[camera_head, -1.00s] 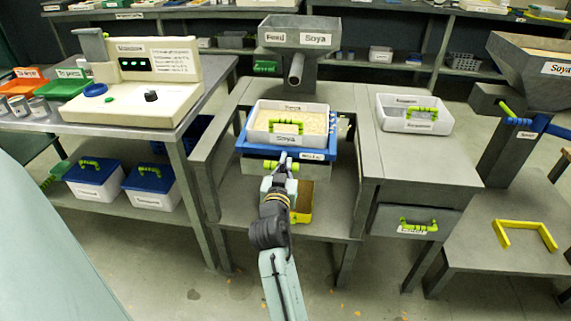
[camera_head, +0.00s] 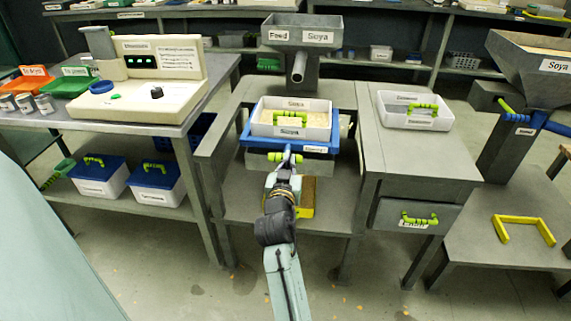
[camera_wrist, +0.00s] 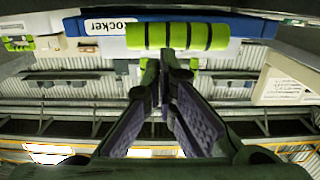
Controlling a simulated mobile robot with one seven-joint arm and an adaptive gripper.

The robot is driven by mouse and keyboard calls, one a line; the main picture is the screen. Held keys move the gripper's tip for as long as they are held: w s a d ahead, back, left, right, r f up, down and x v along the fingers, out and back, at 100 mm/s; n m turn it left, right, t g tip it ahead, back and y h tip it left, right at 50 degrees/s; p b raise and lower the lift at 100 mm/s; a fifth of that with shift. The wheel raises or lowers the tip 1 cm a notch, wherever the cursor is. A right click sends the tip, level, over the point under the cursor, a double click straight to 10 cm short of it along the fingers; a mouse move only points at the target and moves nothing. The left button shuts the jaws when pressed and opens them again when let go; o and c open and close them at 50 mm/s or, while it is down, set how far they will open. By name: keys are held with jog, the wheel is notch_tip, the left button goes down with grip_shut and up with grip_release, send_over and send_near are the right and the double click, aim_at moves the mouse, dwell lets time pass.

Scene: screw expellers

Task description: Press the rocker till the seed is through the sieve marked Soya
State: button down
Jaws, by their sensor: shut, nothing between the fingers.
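The blue rocker (camera_head: 318,149) sits at the middle of the central bench, with its name label and a green grip bar (camera_head: 276,160) on its front. A white-walled sieve (camera_head: 325,131) marked Soya lies in it, with a green handle and pale seed (camera_head: 266,117) inside. How much seed has passed through cannot be told. My gripper (camera_head: 288,155) is shut and empty at the front of the rocker. In the wrist view, my fingertips (camera_wrist: 168,56) are just below the black-banded green bar (camera_wrist: 178,36); contact is unclear.
A hopper (camera_head: 301,29) marked Feed and Soya stands behind the sieve. A white tray (camera_head: 447,123) with a green handle is on the right bench. A yellow container (camera_head: 307,197) shows below the rocker. A console (camera_head: 150,92) stands left.

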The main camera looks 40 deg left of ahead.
jog(key=b+v, duration=0.2)
jog(key=v, duration=0.8)
jog(key=shift+f, duration=0.4)
jog(key=shift+w, duration=0.1)
dwell(1.9)
